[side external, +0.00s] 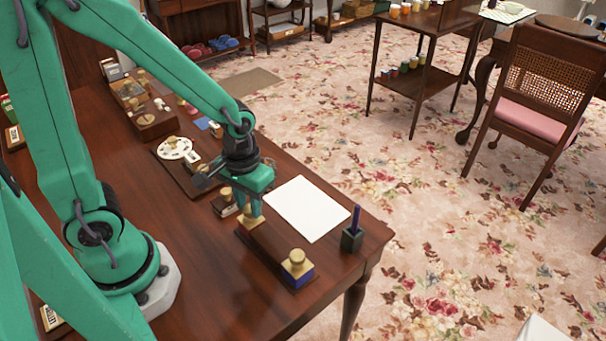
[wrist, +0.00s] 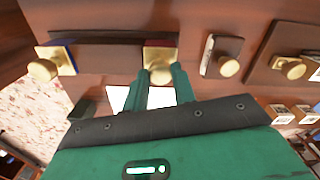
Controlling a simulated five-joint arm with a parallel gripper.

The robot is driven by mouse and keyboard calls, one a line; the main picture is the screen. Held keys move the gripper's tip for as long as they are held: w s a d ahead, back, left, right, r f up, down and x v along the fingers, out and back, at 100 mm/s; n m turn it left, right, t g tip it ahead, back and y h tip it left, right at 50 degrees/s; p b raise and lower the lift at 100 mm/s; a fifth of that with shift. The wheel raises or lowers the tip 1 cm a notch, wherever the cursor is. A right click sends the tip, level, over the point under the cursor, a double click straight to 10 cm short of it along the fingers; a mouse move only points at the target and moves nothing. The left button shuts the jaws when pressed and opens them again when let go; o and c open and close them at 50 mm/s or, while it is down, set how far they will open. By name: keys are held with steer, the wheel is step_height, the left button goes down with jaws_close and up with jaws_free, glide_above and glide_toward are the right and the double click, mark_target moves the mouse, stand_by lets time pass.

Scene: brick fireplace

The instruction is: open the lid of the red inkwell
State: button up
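A dark wooden stand (side external: 268,250) carries two inkwells with square brass lids and round knobs. The one at its near end is the blue inkwell (side external: 301,274), with its lid down; it also shows in the wrist view (wrist: 68,60). The other, which I take as the red inkwell, is under my gripper (side external: 251,200). Its brass lid (wrist: 161,50) shows in the wrist view, but its body is mostly hidden. My gripper's two fingers (wrist: 161,78) point at this lid, one on each side of its knob (wrist: 160,74). Whether they press on the knob cannot be told.
A white sheet (side external: 307,207) lies beside the stand. A dark pen holder (side external: 352,238) stands near the table corner. A small knobbed block (side external: 225,202) is close to my gripper. A tray with a white dial (side external: 174,148) lies farther back.

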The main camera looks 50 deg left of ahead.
jaws_close()
steer(key=shift+d, duration=2.2)
steer(key=o, duration=0.7)
jaws_free()
steer(key=shift+r, duration=0.1)
